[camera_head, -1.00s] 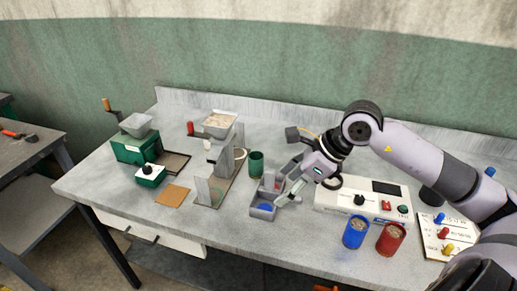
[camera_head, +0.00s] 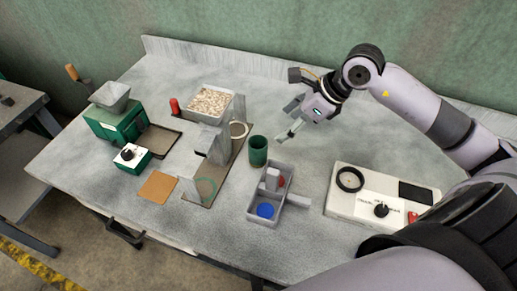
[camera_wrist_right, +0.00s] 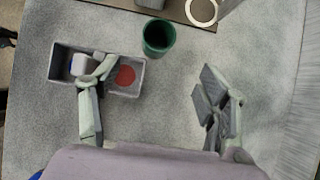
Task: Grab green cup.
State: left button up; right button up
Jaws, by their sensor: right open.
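The green cup (camera_head: 258,151) stands upright on the grey table, just behind the grey divided tray. In the right wrist view the green cup (camera_wrist_right: 158,37) is beyond the fingertips, a little left of the middle of the gap. My right gripper (camera_head: 287,121) is open and empty, above the table to the right of and behind the cup, apart from it. In the wrist view its two fingers (camera_wrist_right: 155,85) are spread wide, and the left one overlaps the tray. My left gripper is not in view.
The grey tray (camera_head: 253,209) with blue and red discs stands in front of the cup. Left of the cup is a stand with upright plates (camera_head: 217,150) and a grain-filled pan (camera_head: 211,101). A white control box (camera_head: 345,205) stands at right. The table behind the cup is clear.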

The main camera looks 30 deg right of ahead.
jog(key=p, duration=0.2)
send_near(258, 144)
jog(key=a+f, duration=0.1)
jog(key=a, duration=0.1)
jog(key=shift+w+a+f+p, duration=0.15)
jog(key=shift+a+f+p, duration=0.45)
jog(key=shift+p, duration=0.1)
jog(key=p+x, duration=0.1)
jog(key=x, duration=0.2)
jog(key=shift+w+a+f, duration=0.15)
jog(key=shift+a, duration=0.05)
jog(key=shift+w+a+f, duration=0.1)
jog(key=shift+f, duration=0.2)
jog(key=shift+c, duration=0.3)
jog(key=shift+c, duration=0.6)
jog(key=c, duration=1.1)
